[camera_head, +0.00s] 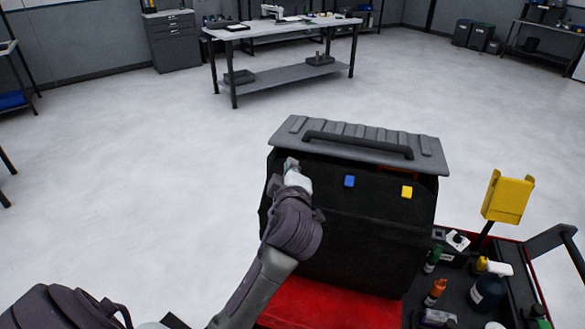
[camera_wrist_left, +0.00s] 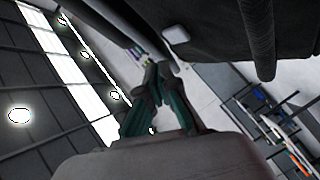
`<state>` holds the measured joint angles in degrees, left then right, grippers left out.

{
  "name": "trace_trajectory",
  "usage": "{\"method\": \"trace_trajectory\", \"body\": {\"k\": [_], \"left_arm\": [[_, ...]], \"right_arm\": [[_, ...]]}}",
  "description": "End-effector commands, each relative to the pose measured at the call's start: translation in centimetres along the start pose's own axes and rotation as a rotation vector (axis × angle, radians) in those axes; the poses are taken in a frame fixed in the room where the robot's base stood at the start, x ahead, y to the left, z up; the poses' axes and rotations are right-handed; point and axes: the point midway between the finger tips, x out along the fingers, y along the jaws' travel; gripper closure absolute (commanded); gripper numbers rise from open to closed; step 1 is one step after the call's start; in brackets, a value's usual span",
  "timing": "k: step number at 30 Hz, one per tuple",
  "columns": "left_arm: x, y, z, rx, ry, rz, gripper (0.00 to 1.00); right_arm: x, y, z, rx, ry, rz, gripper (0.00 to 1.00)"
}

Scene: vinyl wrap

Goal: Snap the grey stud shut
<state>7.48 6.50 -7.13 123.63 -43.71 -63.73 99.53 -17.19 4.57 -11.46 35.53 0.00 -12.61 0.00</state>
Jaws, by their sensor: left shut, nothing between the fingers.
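A black case (camera_head: 350,220) with a grey ribbed lid (camera_head: 360,144) and a dark handle stands in front of me. A blue stud (camera_head: 349,181) and a yellow stud (camera_head: 407,192) sit on its upper front. My left gripper (camera_head: 291,165) is at the case's upper left, left of the blue stud. In the left wrist view a pale grey stud (camera_wrist_left: 176,34) shows on the dark surface, just beyond the shut, empty fingertips (camera_wrist_left: 158,70). I cannot tell if they touch it. My right gripper is not in view.
The case rests on a red surface (camera_head: 325,305) of a cart. At right are a yellow holder (camera_head: 508,198), a spray bottle (camera_head: 488,287), other bottles and a dark cart handle (camera_head: 552,240). A workbench (camera_head: 285,28) stands at the back. The floor between is clear.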

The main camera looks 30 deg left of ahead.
Motion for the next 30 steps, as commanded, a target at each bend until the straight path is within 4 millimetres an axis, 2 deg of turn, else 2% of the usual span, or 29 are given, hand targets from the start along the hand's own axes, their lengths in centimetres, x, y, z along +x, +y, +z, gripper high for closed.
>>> {"method": "trace_trajectory", "body": {"k": [6,12,30], "left_arm": [[-1.7,1.4,-1.3,-0.001,-0.001,-0.001,1.00],[-2.6,1.9,-1.9,0.001,0.001,-0.002,1.00],[-2.7,1.5,-1.8,0.017,-0.008,-0.010,1.00]], "right_arm": [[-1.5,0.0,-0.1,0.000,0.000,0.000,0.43],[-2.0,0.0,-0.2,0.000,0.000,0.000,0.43],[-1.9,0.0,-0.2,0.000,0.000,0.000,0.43]]}}
